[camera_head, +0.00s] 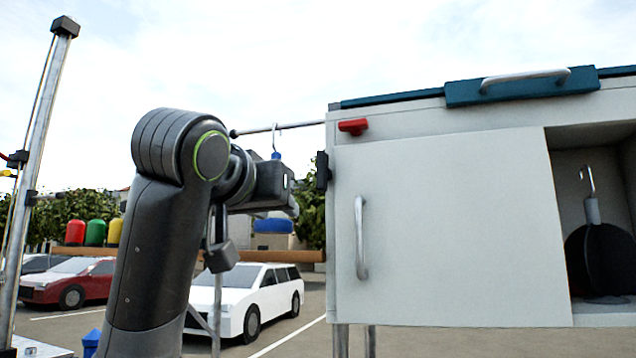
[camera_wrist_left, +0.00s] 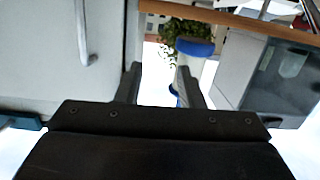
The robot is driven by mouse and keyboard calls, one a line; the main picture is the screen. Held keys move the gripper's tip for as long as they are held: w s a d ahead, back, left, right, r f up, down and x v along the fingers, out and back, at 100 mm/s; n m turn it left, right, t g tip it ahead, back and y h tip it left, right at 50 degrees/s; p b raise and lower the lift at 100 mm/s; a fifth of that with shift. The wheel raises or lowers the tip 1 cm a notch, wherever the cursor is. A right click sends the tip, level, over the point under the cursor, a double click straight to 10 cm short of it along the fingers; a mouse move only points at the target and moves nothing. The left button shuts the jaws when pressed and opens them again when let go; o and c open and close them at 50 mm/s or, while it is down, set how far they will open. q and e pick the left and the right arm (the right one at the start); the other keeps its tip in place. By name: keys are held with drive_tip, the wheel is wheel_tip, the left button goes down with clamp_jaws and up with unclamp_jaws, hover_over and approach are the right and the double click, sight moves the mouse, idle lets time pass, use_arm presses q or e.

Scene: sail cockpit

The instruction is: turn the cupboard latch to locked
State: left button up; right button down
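The cupboard (camera_head: 460,110) fills the right of the head view. Its red latch (camera_head: 353,127) lies about level on the frame above the door's top left corner. The pale door (camera_head: 450,220) covers the left part of the front; it also shows in the left wrist view (camera_wrist_left: 40,60). My left gripper (camera_head: 290,196) is left of the cupboard, lower than the latch and apart from it. In the left wrist view its fingers (camera_wrist_left: 160,82) are spread with nothing held between them. The latch does not show in that view. My right gripper is not in view.
A blue-ended hanging thing (camera_head: 273,226) is partly hidden by my left gripper, below a thin rod (camera_head: 285,127). A door handle (camera_head: 360,238) sticks out. The cupboard's right side is open, with a dark round object (camera_head: 600,258). A teal lid (camera_head: 523,88) lies on top.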

use_arm(q)
drive_tip(key=s+d+r+m+t, duration=0.1)
drive_tip(key=s+r, duration=0.7)
drive_tip(key=s, duration=0.3)
drive_tip(key=h+p, duration=0.1)
drive_tip(key=p, duration=1.4)
approach(320, 166)
drive_tip(key=x, duration=0.8)
drive_tip(key=shift+r, duration=0.15)
drive_tip(key=shift+w+d+p, duration=0.2)
drive_tip(key=shift+w+p, duration=0.2)
drive_tip(key=shift+w, duration=0.3)
clamp_jaws()
